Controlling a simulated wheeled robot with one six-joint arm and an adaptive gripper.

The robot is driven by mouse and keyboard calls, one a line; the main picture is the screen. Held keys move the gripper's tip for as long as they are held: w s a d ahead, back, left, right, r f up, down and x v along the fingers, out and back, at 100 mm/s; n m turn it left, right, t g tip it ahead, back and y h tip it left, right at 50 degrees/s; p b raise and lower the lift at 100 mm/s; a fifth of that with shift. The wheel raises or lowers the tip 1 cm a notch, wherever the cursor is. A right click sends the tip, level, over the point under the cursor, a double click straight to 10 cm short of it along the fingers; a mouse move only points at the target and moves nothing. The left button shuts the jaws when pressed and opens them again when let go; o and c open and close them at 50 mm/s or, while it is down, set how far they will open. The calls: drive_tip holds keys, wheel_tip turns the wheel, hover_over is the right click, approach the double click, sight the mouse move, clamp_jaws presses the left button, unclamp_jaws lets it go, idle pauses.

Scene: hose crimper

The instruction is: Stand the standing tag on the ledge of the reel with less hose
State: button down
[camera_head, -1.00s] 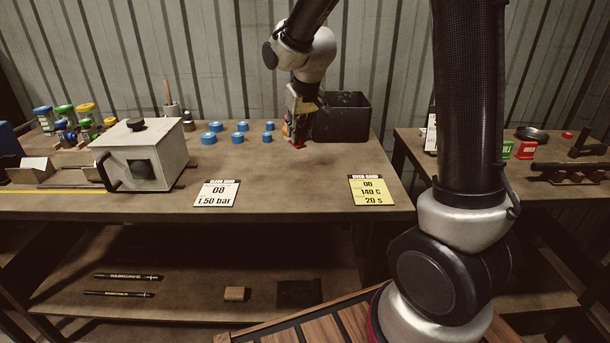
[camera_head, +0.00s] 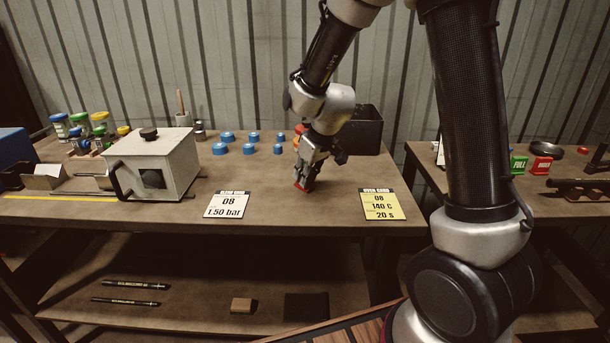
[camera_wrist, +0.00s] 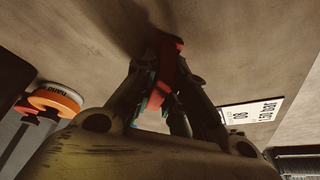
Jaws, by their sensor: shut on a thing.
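My gripper (camera_head: 308,178) is shut on a small red piece (camera_head: 302,186), low over the bench top. In the wrist view the red piece (camera_wrist: 171,62) sits between the fingertips (camera_wrist: 168,85). The fingers hide part of it, and I cannot tell whether it touches the bench. I cannot tell whether it is the standing tag. A green block marked FULL (camera_head: 518,165) and a red block (camera_head: 541,165) stand on the right-hand bench. No reel with hose and a ledge can be made out in these views.
A grey box oven (camera_head: 155,165) stands left on the bench (camera_head: 265,200). Several blue caps (camera_head: 249,148) lie behind. A dark bin (camera_head: 367,130) is behind my gripper. A white card (camera_head: 227,204) and a yellow card (camera_head: 382,204) lie near the front edge. An orange ring (camera_wrist: 58,101) shows in the wrist view.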

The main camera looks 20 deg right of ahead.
drive_tip(key=c, duration=1.5)
unclamp_jaws()
drive_tip(key=shift+f, duration=0.1)
drive_tip(key=shift+o, duration=0.2)
